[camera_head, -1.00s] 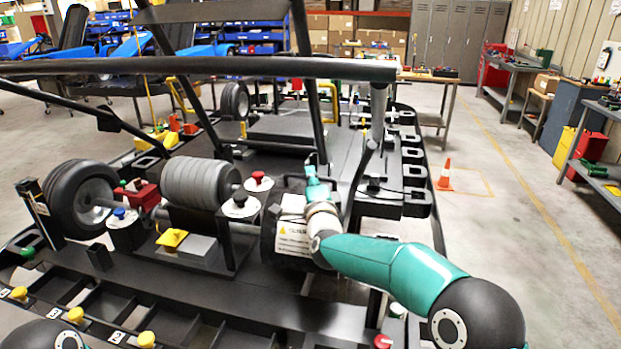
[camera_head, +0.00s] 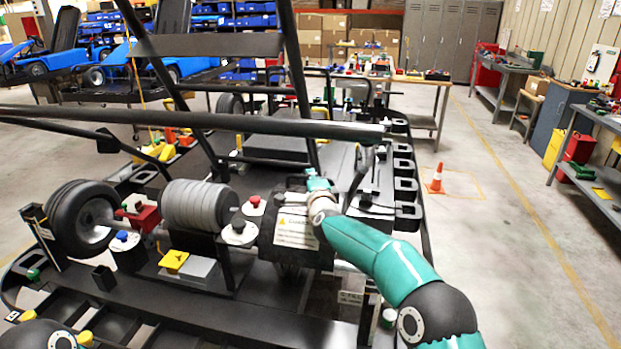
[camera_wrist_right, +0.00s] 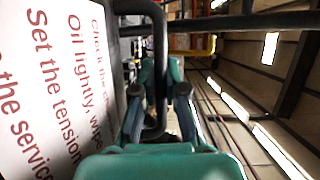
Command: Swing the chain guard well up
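The chain guard (camera_head: 268,240) is a black cover with a white caution label, right of the grey ribbed drum. It stands tilted up, with a dark rounded part showing under its lower edge. My right gripper (camera_head: 318,184) is at the guard's upper edge. In the right wrist view the fingers (camera_wrist_right: 160,80) sit on both sides of a black bar handle (camera_wrist_right: 160,40) and appear closed on it. The guard's white label (camera_wrist_right: 45,80) fills the left of that view. My left gripper is outside the views; only part of my left arm shows at bottom left.
The ribbed drum (camera_head: 195,205), a wheel (camera_head: 78,218) and a red knob (camera_head: 254,201) stand to the left. An orange cone (camera_head: 435,178) is on the open floor at right.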

